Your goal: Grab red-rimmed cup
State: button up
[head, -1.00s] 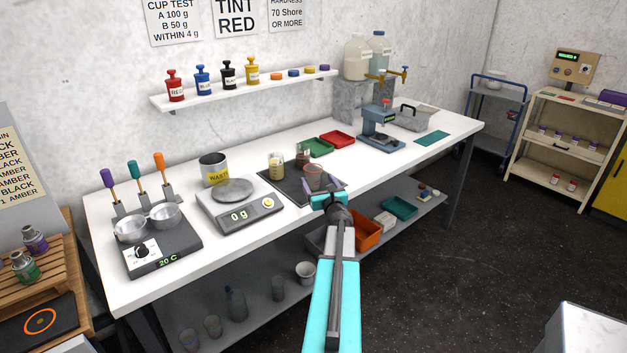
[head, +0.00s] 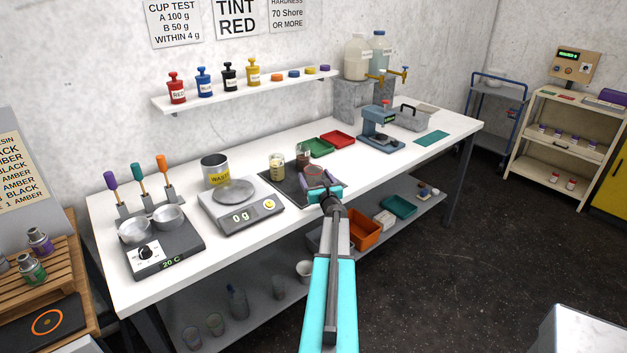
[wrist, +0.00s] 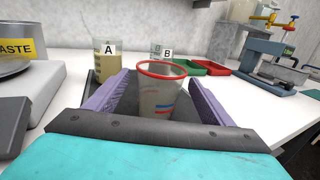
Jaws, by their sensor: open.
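The red-rimmed cup (wrist: 160,92) is a clear, tapered cup with red and blue marks near its base. It stands upright on the dark mat and also shows in the head view (head: 314,172). My gripper (wrist: 152,100) is open, with its purple-padded fingers on either side of the cup. Gaps show between the cup and both pads. In the head view my gripper (head: 324,186) reaches over the front edge of the dark mat, and its fingers partly hide the cup.
Cup A (wrist: 107,60) stands behind left, and cup B (wrist: 160,50) is directly behind, partly hidden. A scale (head: 240,207) and the waste can (head: 215,171) are left. Green (head: 316,147) and red (head: 337,140) trays lie behind. A press (head: 380,130) stands right.

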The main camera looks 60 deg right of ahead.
aim_at(315, 170)
dwell(0.5)
jog(key=c, duration=1.1)
jog(key=shift+r, duration=0.1)
jog(key=shift+r+b, duration=0.45)
jog(key=shift+r, duration=0.2)
jog(key=shift+r+b, duration=0.35)
jog(key=shift+r, duration=0.55)
jog(key=b+v, duration=0.1)
jog(key=v, duration=0.4)
jog(key=s+d+r+b+v, duration=0.1)
jog(key=b+v, duration=0.1)
jog(key=v, duration=0.3)
jog(key=d+b+v, duration=0.1)
jog(key=v, duration=0.4)
jog(key=shift+s+a+r, duration=0.25)
jog(key=shift+s+r, duration=0.1)
jog(key=shift+s, duration=0.35)
